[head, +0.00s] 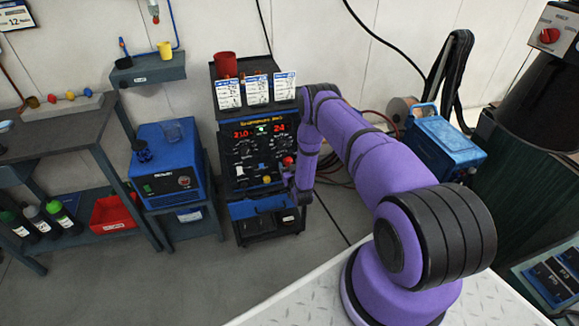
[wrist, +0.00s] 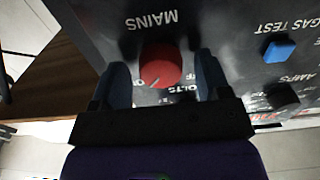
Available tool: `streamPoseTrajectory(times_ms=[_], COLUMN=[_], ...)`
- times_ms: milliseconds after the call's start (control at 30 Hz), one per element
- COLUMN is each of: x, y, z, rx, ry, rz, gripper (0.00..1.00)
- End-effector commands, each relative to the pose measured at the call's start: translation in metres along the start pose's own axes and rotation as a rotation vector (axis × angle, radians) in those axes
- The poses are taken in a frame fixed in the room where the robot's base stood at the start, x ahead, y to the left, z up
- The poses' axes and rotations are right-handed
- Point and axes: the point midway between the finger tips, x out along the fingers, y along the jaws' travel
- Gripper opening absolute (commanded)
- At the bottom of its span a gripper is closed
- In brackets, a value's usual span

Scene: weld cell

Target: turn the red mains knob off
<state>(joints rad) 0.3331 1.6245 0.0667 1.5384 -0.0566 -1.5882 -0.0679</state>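The red mains knob (wrist: 161,64) is on a dark panel under the upside-down word MAINS in the wrist view. Its pale mark points to the lower left, toward a partly hidden label beginning with O. Part of another label, with F showing, is on the knob's right. My gripper (wrist: 163,80) is open, with one finger on each side of the knob and small gaps visible. In the head view the knob (head: 288,160) is at the right side of the welder front (head: 243,145), with my gripper (head: 296,180) at it.
A blue gas test button (wrist: 279,50) and a black amps knob (wrist: 282,96) sit right of my gripper. A red mug (head: 225,65) and cards (head: 257,90) are on the welder. Another red knob (head: 549,35) is far right. Blue boxes (head: 165,190) (head: 440,148) stand either side.

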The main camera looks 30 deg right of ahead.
Motion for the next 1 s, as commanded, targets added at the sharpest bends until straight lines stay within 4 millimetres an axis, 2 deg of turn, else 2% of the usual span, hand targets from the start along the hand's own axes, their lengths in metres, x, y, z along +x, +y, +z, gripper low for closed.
streamPoseTrajectory(times_ms=[33, 200, 567, 767, 1000], x=[-0.0001, -0.0001, -0.0002, -0.0001, -0.0002], y=[0.0, 0.0, -0.0002, -0.0005, -0.0008], z=[0.0, 0.0, -0.0002, -0.0002, -0.0003], rx=[0.0, 0.0, -0.042, -0.155, -0.367], ry=[0.0, 0.0, 0.0, 0.001, 0.001], rz=[0.0, 0.0, 0.0, -0.002, -0.004], gripper=[0.6, 0.21, 0.21, 0.21, 0.21])
